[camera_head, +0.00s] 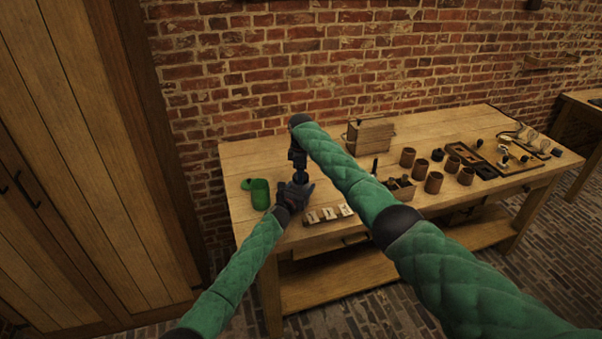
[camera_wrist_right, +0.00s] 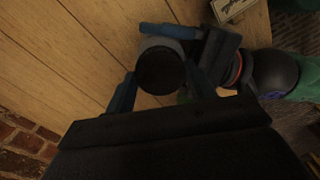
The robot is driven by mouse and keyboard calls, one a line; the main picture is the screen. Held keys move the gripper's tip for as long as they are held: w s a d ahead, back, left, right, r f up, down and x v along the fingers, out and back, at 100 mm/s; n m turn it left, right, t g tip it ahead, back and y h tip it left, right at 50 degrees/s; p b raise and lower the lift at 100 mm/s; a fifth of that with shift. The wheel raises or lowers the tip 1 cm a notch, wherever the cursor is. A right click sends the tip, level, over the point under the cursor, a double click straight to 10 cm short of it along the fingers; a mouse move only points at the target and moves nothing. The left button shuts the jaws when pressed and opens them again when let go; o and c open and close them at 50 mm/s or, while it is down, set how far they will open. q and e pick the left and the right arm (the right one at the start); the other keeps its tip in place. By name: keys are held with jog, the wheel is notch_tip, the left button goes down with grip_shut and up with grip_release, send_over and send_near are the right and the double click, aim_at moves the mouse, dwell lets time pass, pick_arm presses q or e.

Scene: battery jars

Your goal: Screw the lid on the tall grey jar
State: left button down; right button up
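The tall grey jar (camera_wrist_right: 163,43) shows in the right wrist view as a grey edge behind the dark round lid (camera_wrist_right: 160,70); most of its body is hidden. The lid sits at the jar's top, but I cannot tell how tightly it is seated. My right gripper (camera_head: 298,168) points down from above. Its blue fingers, seen in the right wrist view (camera_wrist_right: 160,82), are on both sides of the lid and appear to touch it. My left gripper (camera_head: 293,192) comes in from the lower left and is shut around the jar below the lid.
A green rounded object (camera_head: 258,192) lies at the table's left. A tray of pale pieces (camera_head: 328,214) is near the front edge. A wooden box (camera_head: 370,136), several brown jars (camera_head: 434,182) and dark trays (camera_head: 472,160) stand to the right. Bare table (camera_head: 245,160) shows behind my grippers.

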jog(key=c, duration=0.3)
jog(key=m, duration=0.6)
jog(key=shift+m, duration=0.4)
jog(key=m, duration=0.4)
jog(key=shift+a, duration=0.1)
jog(key=m, duration=0.4)
jog(key=o, duration=1)
jog(key=shift+o, duration=0.2)
jog(key=shift+r, duration=2.2)
jog(key=shift+c, duration=0.3)
